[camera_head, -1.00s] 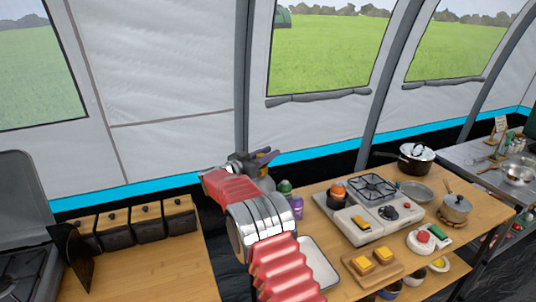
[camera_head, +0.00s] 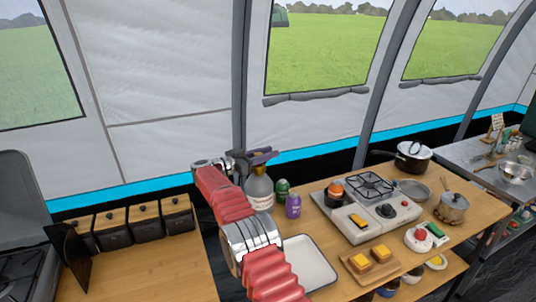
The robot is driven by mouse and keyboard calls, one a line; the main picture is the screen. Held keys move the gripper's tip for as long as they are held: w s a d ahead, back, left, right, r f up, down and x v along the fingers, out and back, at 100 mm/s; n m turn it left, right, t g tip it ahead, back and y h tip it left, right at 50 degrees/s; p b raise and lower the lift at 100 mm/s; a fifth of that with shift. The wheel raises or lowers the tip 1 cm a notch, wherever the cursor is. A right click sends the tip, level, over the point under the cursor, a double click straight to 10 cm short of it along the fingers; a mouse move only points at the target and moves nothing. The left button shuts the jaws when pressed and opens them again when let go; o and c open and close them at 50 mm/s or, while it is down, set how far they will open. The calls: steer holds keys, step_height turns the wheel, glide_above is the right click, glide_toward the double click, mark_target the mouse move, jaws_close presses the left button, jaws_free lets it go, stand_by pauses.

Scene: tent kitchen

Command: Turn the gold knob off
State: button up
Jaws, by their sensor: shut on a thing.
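A grey bottle-shaped cylinder (camera_head: 260,190) with a pale label stands upright at the back left of the right-hand table. My gripper (camera_head: 264,157) is right over its top, with its dark fingers pointing right. The fingers are shut, seemingly on the gold knob at the cylinder's top. My red arm passes in front of the cylinder's left side.
A green item (camera_head: 282,187) and a purple container (camera_head: 293,206) stand close right of the cylinder. A white tray (camera_head: 312,262) lies in front. The left counter (camera_head: 160,265) is mostly clear.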

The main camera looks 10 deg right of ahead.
steer(key=shift+w+a+r, duration=0.1)
steer(key=shift+r, duration=0.1)
steer(key=o, duration=1.1)
steer(key=shift+f, duration=0.15)
steer(key=shift+c, duration=0.2)
steer(key=v, duration=1.2)
steer(key=shift+f, duration=0.1)
